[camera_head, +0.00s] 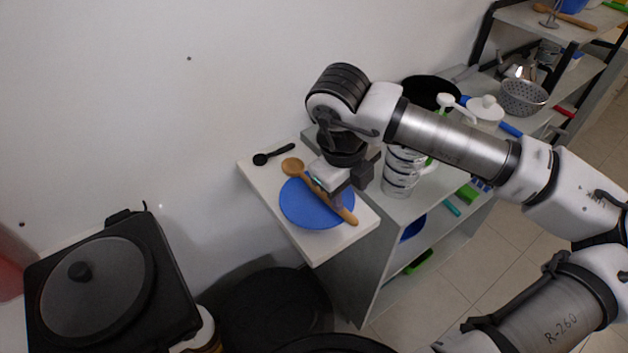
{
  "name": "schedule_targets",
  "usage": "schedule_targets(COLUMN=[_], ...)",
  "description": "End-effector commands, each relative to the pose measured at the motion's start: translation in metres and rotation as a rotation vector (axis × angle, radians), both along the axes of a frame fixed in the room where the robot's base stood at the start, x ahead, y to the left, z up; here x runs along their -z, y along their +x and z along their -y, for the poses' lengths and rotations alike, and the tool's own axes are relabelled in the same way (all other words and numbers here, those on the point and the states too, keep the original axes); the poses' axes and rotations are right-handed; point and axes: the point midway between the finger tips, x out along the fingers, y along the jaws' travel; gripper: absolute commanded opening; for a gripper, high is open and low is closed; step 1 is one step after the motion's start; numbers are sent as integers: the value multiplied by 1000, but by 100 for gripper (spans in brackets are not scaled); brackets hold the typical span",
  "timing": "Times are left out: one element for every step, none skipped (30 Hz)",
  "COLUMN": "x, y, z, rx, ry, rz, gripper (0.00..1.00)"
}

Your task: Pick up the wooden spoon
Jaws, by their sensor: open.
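The wooden spoon (293,166) lies across a blue plate on the white shelf top, its bowl at the upper left and its handle end (349,217) at the lower right. My gripper (336,204) reaches down from above over the middle of the handle. It is open, and its fingers are at or just above the handle; I cannot tell whether they touch it. My gripper hides part of the handle. The blue plate (306,214) is round and flat beneath the spoon.
A small black spoon (273,155) lies behind the plate near the wall. Stacked metal canisters (400,172) stand to the right of my gripper. A black pan (431,92) and a grey colander (523,96) are further back. A black cooker (110,285) stands at lower left.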

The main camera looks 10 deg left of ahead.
Motion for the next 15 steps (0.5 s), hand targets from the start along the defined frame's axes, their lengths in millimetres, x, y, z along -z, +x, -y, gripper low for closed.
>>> schedule_targets(x=[9, 14, 21, 25, 30, 34, 37, 39, 41, 42, 44, 46, 48, 51, 56], y=[1, 1, 3, 4, 4, 5, 6, 6, 6, 7, 7, 8, 8, 9, 10], z=[1, 2, 2, 3, 3, 4, 4, 4, 5, 5, 5, 5, 5, 5, 5], rx=[-1, -1, -1, 0, 0, 0, 0, -1, -1, -2, -2, -3, -3, -3, -4], ry=[2, 3, 3, 3, 3, 3, 3, 3, 2, 3, 3, 4, 5, 4, 5], rz=[-4, -4, -3, -2, -2, -1, 0, 0, 0, 1, 1, -1, -1, -1, -2], gripper=[44, 44, 44, 44, 44, 44, 44, 44, 44, 44, 44, 44, 44, 44, 44])
